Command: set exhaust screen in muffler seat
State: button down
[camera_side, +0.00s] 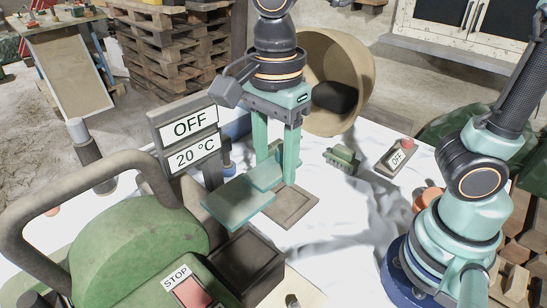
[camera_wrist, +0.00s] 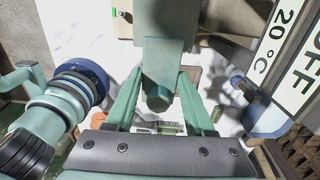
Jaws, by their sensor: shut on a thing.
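My gripper (camera_side: 277,160) points down and is shut on the narrow tab of a flat teal plate (camera_side: 238,203), which I take to be the exhaust screen. The plate is held roughly level, its wide part reaching left and toward the camera. In the wrist view, the tab of the screen (camera_wrist: 162,55) lies between the fingers of my gripper (camera_wrist: 160,88). A dark, square open recess (camera_side: 246,262) beside the green machine may be the muffler seat; it lies below and in front of the plate in the picture. Its inside is in shadow.
A shallow brown square tray (camera_side: 306,203) lies just right of the plate. The green machine (camera_side: 135,240) has a curved handle and a STOP button (camera_side: 192,291). A sign reading OFF and 20 °C (camera_side: 188,138) stands left of my gripper. A small OFF switch box (camera_side: 396,157) lies right.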

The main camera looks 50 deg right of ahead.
notch_tip(320, 180, down, 12)
dwell(1.4)
jog(key=shift+f, duration=0.25)
dwell(1.0)
jog(key=shift+f, duration=0.35)
jog(key=shift+f, duration=0.35)
jog(key=shift+c, duration=0.9)
grip_release()
